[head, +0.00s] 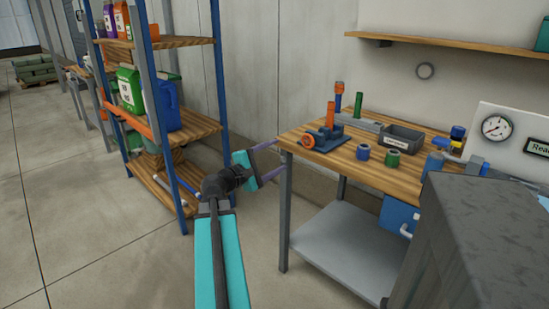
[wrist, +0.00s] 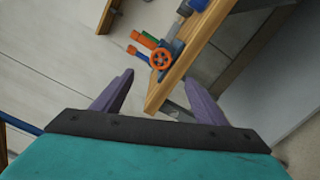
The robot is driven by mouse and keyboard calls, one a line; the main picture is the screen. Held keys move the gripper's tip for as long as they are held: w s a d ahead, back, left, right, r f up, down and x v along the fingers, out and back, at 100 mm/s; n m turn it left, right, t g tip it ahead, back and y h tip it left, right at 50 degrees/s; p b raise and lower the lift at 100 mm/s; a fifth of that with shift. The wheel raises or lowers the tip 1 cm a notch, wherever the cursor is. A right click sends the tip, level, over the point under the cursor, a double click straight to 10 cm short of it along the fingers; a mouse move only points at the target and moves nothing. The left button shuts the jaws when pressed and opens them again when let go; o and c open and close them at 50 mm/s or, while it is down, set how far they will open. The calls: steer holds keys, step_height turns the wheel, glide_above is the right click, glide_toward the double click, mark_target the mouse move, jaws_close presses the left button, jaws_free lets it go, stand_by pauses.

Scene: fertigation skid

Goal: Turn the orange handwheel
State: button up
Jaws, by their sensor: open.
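The orange handwheel (head: 308,141) is on a small blue valve body (head: 328,136) at the near left corner of the wooden workbench (head: 350,160). In the wrist view the spoked handwheel (wrist: 160,59) shows between and beyond my fingertips. My gripper (head: 280,156) is open, with two purple fingers apart and nothing between them. In the head view it is left of the bench corner, a little lower than the wheel and apart from it. The bench edge (wrist: 180,85) crosses behind the fingers in the wrist view.
A blue-framed shelf (head: 217,70) with jugs stands at the left. The bench holds a grey bin (head: 403,138), upright orange and green cylinders and small cups. A pressure gauge (head: 497,127) is at right. A grey lower shelf (head: 350,240) lies under the bench. Floor at left is clear.

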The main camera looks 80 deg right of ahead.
steer(key=shift+a, duration=0.1)
steer(key=b+v, duration=0.2)
steer(key=v, duration=0.3)
steer(key=shift+w+a+f, duration=0.15)
steer(key=shift+w+a, duration=0.1)
steer(key=shift+a, duration=0.05)
steer(key=b+v, duration=0.2)
steer(key=b, duration=0.6)
steer(key=shift+a, duration=0.1)
steer(key=shift+b+v, duration=2.15)
steer(key=shift+v, duration=0.65)
steer(key=shift+w, duration=0.1)
